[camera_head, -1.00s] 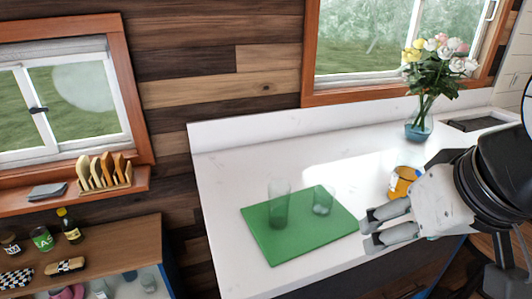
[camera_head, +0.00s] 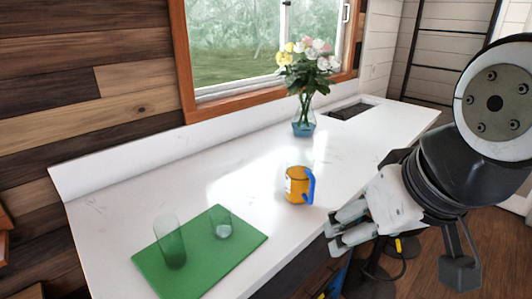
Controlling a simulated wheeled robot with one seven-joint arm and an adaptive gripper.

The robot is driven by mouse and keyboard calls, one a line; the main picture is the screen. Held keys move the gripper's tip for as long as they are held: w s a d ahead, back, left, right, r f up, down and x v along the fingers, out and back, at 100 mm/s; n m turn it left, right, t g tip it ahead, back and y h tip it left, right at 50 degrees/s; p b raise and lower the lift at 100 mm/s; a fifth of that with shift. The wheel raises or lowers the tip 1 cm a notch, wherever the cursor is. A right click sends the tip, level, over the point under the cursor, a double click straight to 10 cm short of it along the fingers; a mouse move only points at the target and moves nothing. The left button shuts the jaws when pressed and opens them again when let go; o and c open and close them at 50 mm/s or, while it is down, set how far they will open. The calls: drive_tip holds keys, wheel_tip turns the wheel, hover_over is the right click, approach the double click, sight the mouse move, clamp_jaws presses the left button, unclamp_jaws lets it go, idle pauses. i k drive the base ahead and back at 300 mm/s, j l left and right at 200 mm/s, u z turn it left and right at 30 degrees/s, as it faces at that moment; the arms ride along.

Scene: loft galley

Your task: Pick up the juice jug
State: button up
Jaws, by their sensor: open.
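The juice jug (camera_head: 297,187) is orange with a blue handle on its right side and a pale label on its left. It stands upright on the white counter, right of the green board. My gripper (camera_head: 334,231) is at the counter's front edge, to the right of and nearer than the jug. Its fingers point left, are apart from the jug and hold nothing.
A green board (camera_head: 196,276) bears a tall clear glass (camera_head: 170,243) and a short glass (camera_head: 221,225). A flower vase (camera_head: 304,118) stands behind the jug near the window. A dark sink (camera_head: 350,110) lies at the back right. The white counter (camera_head: 235,180) is clear around the jug.

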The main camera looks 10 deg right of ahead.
sight(300, 180)
drive_tip(key=l+z, duration=0.15)
drive_tip(key=l, duration=0.25)
drive_tip(key=i+l+z, duration=0.2)
drive_tip(key=l, duration=0.2)
drive_tip(key=i+l+z, duration=0.15)
drive_tip(key=l, duration=0.25)
drive_tip(key=k+l, duration=0.05)
